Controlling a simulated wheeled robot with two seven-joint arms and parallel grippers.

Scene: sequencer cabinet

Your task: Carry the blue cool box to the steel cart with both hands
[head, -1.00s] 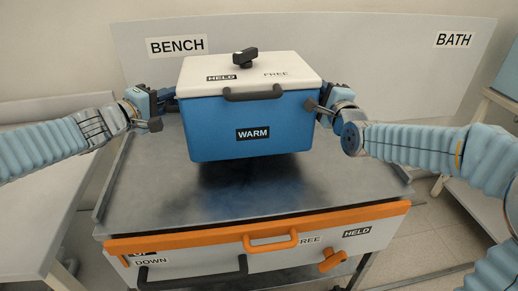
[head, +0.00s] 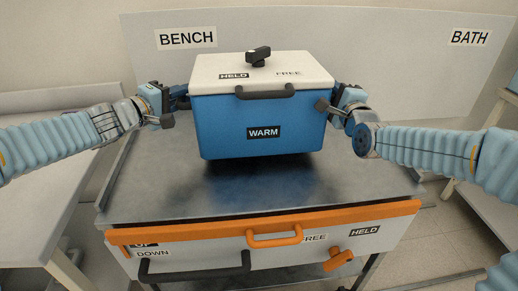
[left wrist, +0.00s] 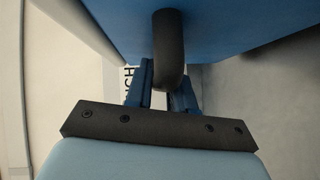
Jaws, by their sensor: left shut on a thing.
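The blue cool box (head: 225,125) has a white lid, a black knob on top and a label reading WARM. It is level over the steel cart (head: 150,190), with a dark shadow below it; I cannot tell whether its base touches the top. My left gripper (head: 182,97) is at the box's left side. In the left wrist view its blue fingers (left wrist: 163,88) are shut around a black side handle (left wrist: 168,45). My right gripper (head: 332,104) is at the box's right side; its fingertips and any handle there are hidden.
The cart's front has an orange rim and handle (head: 275,238), a black lower handle (head: 195,270) and an orange latch (head: 338,260) by a HELD label. A white panel marked BENCH (head: 187,37) and BATH stands behind. A pale bench (head: 40,190) is at left.

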